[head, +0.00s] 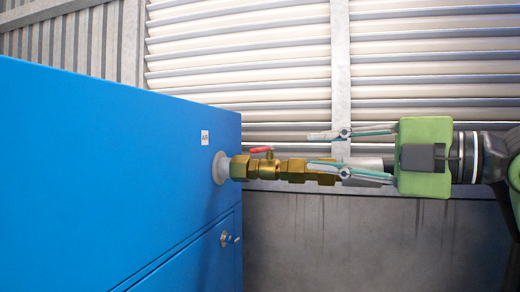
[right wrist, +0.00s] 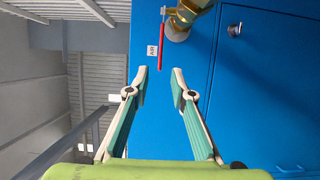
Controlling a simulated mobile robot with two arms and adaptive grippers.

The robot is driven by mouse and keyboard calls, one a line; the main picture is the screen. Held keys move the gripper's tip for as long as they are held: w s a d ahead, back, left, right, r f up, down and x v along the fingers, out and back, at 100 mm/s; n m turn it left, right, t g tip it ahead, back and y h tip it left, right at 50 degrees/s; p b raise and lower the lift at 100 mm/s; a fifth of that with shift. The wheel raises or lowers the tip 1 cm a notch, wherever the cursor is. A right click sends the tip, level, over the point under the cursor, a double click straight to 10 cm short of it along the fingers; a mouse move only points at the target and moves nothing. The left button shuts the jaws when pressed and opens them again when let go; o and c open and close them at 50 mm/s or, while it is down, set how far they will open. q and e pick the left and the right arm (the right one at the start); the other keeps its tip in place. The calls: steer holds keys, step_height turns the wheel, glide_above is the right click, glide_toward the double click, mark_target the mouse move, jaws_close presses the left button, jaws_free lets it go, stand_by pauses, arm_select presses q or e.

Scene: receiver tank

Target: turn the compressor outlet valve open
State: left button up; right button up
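The outlet valve (head: 268,168) is a brass fitting on a pipe coming out of the blue compressor cabinet (head: 120,180). Its red lever handle (head: 262,150) sits on top and looks short in the head view. In the right wrist view the red handle (right wrist: 163,48) looks long, beside the brass body (right wrist: 188,10). My right gripper (head: 309,150) is open and empty, to the right of the handle and apart from it. In the right wrist view the handle's end shows just beyond the gap between the fingertips (right wrist: 160,70). The lower finger overlaps the brass pipe in the head view. My left gripper is out of view.
An AIR label (head: 205,137) is on the cabinet above the pipe. A small latch (head: 228,238) sticks out of the cabinet below it. A ribbed metal wall (head: 240,60) with a grey post (head: 340,60) stands behind. Free space lies above the valve.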

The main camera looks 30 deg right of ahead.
mark_target(264, 151)
steer(key=shift+p+x, duration=4.3)
steer(key=shift+x, duration=2.4)
steer(key=shift+f, duration=0.15)
jaws_close()
